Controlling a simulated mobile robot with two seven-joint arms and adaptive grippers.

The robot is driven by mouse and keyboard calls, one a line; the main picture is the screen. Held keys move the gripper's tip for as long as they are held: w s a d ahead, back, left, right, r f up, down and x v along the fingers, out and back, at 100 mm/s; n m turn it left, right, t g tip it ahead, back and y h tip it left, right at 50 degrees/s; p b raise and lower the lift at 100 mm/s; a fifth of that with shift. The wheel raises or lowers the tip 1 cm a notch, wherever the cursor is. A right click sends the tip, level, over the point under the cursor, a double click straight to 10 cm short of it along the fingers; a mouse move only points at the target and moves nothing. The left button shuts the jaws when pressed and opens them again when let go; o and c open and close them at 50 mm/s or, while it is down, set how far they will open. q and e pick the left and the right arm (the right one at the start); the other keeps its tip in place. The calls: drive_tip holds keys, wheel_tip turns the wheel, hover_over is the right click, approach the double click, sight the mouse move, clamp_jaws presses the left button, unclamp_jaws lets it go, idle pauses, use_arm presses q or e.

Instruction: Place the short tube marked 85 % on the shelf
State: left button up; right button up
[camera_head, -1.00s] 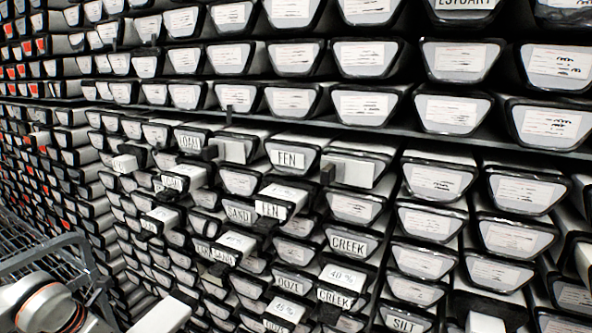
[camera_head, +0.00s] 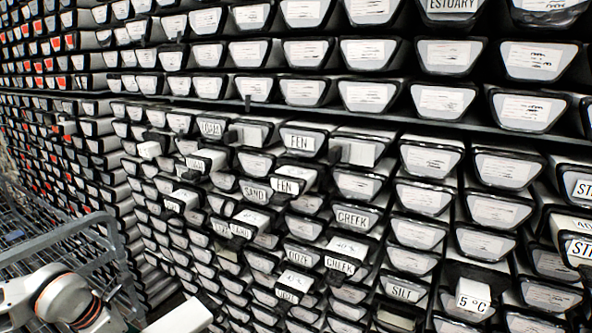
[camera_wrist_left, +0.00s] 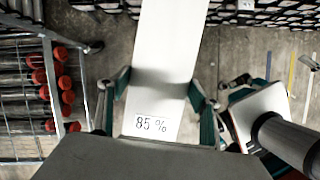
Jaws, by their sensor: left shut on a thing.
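The short tube marked 85 % (camera_wrist_left: 158,95) is a long white box-like piece, its label toward the wrist in the left wrist view. My left gripper (camera_wrist_left: 158,103) is shut on it, a finger on each side. In the head view a white end (camera_head: 183,318) at the bottom edge, beside my left arm, looks like this tube; the gripper is hidden there. It is apart from the shelf (camera_head: 340,126), a tall rack of stacked trough-shaped liners with labelled ends. My right gripper is not clearly in view.
Several liners stick out of the rack, among them ones labelled CREEK (camera_head: 353,219), FEN (camera_head: 287,186) and 5 °C (camera_head: 474,302). A grey wire cart (camera_head: 60,238) stands at the lower left. Red-ended pieces (camera_wrist_left: 65,90) lie by wire mesh at left in the wrist view.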

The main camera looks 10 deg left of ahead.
use_arm(q)
drive_tip(key=shift+w+d+r+m, duration=0.1)
drive_tip(key=shift+d+m, duration=0.4)
drive_tip(key=d+m+g+h, duration=0.1)
drive_tip(key=d+m, duration=0.1)
drive_tip(key=m, duration=0.1)
drive_tip(key=d+m+g, duration=0.1)
drive_tip(key=d+m, duration=0.1)
drive_tip(key=m, duration=0.1)
drive_tip(key=shift+d+h, duration=0.3)
drive_tip(key=shift+h, duration=0.1)
drive_tip(key=s+d+r+m+g+y, duration=0.1)
drive_tip(key=d+r+m, duration=0.4)
drive_tip(key=m, duration=0.6)
drive_tip(key=s+d+r+m+g+y, duration=0.1)
drive_tip(key=d+r+m+g+y, duration=0.2)
drive_tip(key=m, duration=0.7)
wheel_tip(320, 180, up, 3)
drive_tip(key=shift+d+m+g, duration=0.4)
drive_tip(key=shift+d+g, duration=0.6)
drive_tip(key=shift+g, duration=0.1)
drive_tip(key=shift+s+f, duration=0.1)
